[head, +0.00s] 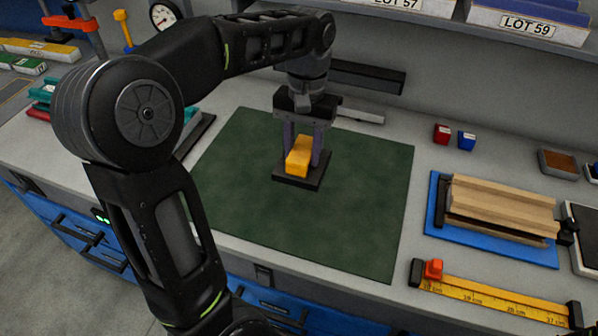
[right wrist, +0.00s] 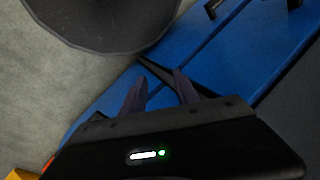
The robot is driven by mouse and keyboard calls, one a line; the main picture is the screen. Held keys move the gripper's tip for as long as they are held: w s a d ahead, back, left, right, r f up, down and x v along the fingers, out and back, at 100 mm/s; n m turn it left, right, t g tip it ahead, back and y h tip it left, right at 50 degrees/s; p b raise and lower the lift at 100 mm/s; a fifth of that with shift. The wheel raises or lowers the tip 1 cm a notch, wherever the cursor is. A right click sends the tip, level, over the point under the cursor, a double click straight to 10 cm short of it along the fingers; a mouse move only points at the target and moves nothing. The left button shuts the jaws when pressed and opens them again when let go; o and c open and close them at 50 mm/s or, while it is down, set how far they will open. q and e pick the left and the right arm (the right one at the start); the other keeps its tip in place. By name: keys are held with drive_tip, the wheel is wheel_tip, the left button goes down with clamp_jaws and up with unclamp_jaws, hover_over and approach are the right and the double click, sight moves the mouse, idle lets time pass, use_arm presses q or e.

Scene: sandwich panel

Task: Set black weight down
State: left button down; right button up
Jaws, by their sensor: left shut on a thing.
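The black weight (head: 298,184) is a flat dark slab with a yellow-orange block (head: 299,157) on top, in the middle of the head view. It is level over the dark green mat (head: 350,215); I cannot tell whether its underside touches the mat. My left gripper (head: 304,150) points down from above and is shut on the weight by its yellow block, one finger on each side. My right gripper (right wrist: 160,78) shows in the right wrist view, with its fingers apart and nothing between them.
Right of the mat are a blue tray with wooden strips (head: 490,205), a yellow ruler (head: 495,298), and small red (head: 441,134) and blue (head: 466,141) blocks. A dark bar (head: 365,77) is behind. Blue drawers (right wrist: 225,45) face my right gripper. Much of the mat is clear.

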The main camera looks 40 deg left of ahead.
use_arm(q)
drive_tip(key=shift+f, duration=0.3)
wheel_tip(320, 180, down, 4)
drive_tip(key=shift+f+b, duration=0.25)
drive_tip(key=shift+b, duration=0.05)
drive_tip(key=shift+f, duration=0.5)
drive_tip(key=shift+f, duration=1.8)
drive_tip(key=shift+f, duration=0.25)
drive_tip(key=c, duration=0.8)
unclamp_jaws()
drive_tip(key=shift+c, duration=0.2)
